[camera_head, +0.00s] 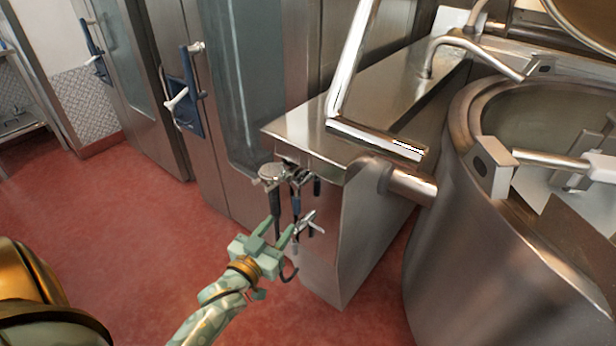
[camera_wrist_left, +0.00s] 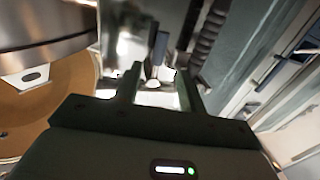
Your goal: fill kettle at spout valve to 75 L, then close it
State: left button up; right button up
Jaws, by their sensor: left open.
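The steel kettle (camera_head: 470,230) stands at the right with its top open. Whether liquid is inside cannot be told. A curved spout (camera_head: 458,42) rises from the steel console (camera_head: 370,235), its end over the kettle's rim; no stream shows. Small silver fittings with dark handles (camera_head: 275,205) hang at the console's near end; which one is the spout valve cannot be told. My left gripper (camera_head: 278,228) is open beside these handles. In the left wrist view a dark handle with a pale rounded tip (camera_wrist_left: 153,82) shows between my open fingers, not gripped. My right gripper is out of view.
A bent steel bar (camera_head: 350,70) stands over the console, and a thick pipe (camera_head: 412,186) joins console and kettle. Tall glass-door cabinets (camera_head: 245,80) with handles line the back. The red floor (camera_head: 130,220) at left is clear.

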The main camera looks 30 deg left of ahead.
aim_at(295, 206)
pick_arm(q)
jog(key=w+b, duration=0.1)
jog(key=w, duration=0.2)
jog(key=w+b, duration=0.1)
jog(key=w, duration=0.2)
jog(key=w+a+b, duration=0.1)
jog(key=w+b, duration=0.1)
jog(key=w, duration=0.1)
jog(key=shift+w+f, duration=0.1)
jog(key=shift+f, duration=0.1)
jog(key=shift+r+p, duration=0.35)
jog(key=shift+f, duration=0.15)
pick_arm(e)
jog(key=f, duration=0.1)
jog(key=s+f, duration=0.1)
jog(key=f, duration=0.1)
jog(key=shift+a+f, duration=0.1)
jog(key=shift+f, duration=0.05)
pick_arm(q)
jog(key=shift+c, duration=1)
grip_shut()
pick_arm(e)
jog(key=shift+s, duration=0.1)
